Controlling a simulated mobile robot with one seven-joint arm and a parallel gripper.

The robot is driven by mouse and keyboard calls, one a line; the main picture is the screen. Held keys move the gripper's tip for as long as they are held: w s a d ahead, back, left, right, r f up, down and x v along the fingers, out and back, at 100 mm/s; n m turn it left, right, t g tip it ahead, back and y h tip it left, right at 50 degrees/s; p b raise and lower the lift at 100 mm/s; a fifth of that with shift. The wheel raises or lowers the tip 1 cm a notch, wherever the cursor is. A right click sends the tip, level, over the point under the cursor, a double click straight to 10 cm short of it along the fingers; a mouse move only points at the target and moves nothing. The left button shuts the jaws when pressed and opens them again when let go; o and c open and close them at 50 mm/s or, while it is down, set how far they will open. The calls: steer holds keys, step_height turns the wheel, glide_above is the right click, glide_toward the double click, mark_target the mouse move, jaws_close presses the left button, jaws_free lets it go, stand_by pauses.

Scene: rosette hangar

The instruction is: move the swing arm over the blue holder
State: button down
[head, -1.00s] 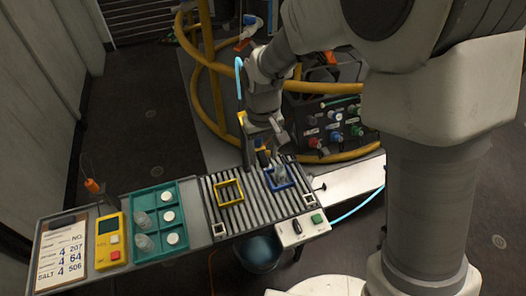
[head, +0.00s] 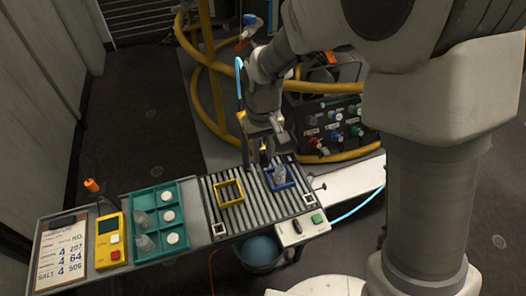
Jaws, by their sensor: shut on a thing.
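The blue holder (head: 292,184) is a square frame on the slatted rack, with a clear bottle (head: 280,174) standing in it. My gripper (head: 264,158) points down at the rack's back edge, just behind and left of the blue holder, apart from the bottle. It is shut on a small dark part, which appears to be the swing arm (head: 251,154). The fingers and my wrist hide most of the swing arm, so its shape and exact direction cannot be told.
A yellow square holder (head: 240,192) is empty on the rack, left of the blue one. A teal tray (head: 155,203) with clear vessels and white caps, a yellow meter (head: 110,240) and a label board (head: 63,250) are farther left.

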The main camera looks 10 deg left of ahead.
steer(key=shift+w+d, duration=0.1)
stand_by(0.7)
steer(key=w+d+n+p, duration=0.3)
steer(key=w+d+n, duration=0.4)
steer(key=w+n, duration=0.2)
steer(key=shift+w+d+p, duration=0.25)
steer(key=shift+w+p, duration=0.05)
steer(key=shift+w, duration=0.8)
steer(key=shift+n, duration=0.3)
steer(key=c, duration=0.7)
jaws_free()
steer(key=shift+r, duration=0.1)
